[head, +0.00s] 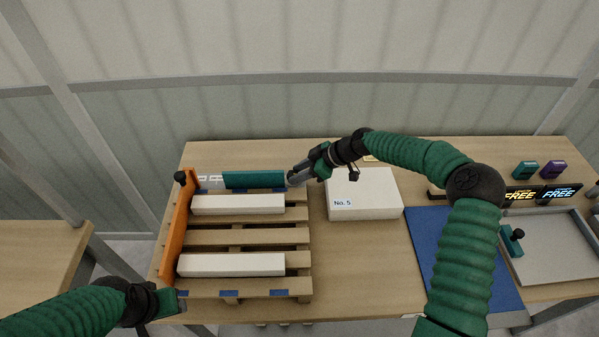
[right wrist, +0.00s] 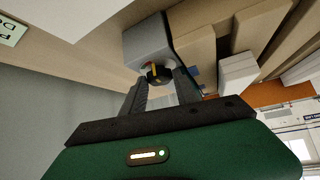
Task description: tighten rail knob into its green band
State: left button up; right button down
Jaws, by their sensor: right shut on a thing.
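The rail knob (right wrist: 157,74) is a dark round knob with a yellow mark, on the end of a grey block (right wrist: 149,42) in the right wrist view. My right gripper (right wrist: 161,88) has its two fingers on either side of the knob and is shut on it. In the head view my right gripper (head: 293,178) is at the right end of a teal rail (head: 253,180) behind the pallet, and hides the knob. I cannot make out the green band. My left gripper (head: 178,301) is low at the pallet's front left corner; its fingers are too small to judge.
A wooden pallet (head: 245,238) holds two white long boxes, with an orange board (head: 175,228) along its left side. A blue mat (head: 425,235) and grey tray (head: 555,262) lie further right.

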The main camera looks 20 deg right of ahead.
jog(key=shift+d+f, duration=0.1)
jog(key=shift+s, duration=0.1)
jog(key=shift+d+m, duration=0.15)
jog(key=shift+m, duration=0.15)
jog(key=m, duration=0.1)
jog(key=t+h+b, duration=0.1)
jog(key=m, duration=0.1)
jog(key=shift+s+a+f+m+t+h, duration=0.1)
jog(key=shift+s+a+m+t+h, duration=0.2)
jog(key=shift+h, duration=0.1)
jog(key=shift+s+a+m+t+h+b, duration=0.1)
jog(key=shift+m+t+h+b, duration=0.2)
jog(key=shift+m+h, duration=0.35)
jog(key=shift+a+m+t+h+b, duration=0.15)
jog(key=shift+m+t+h, duration=0.25)
jog(key=shift+m, duration=0.55)
jog(key=c, duration=1.2)
grip_release()
jog(key=shift+s, duration=0.1)
jog(key=shift+d, duration=0.1)
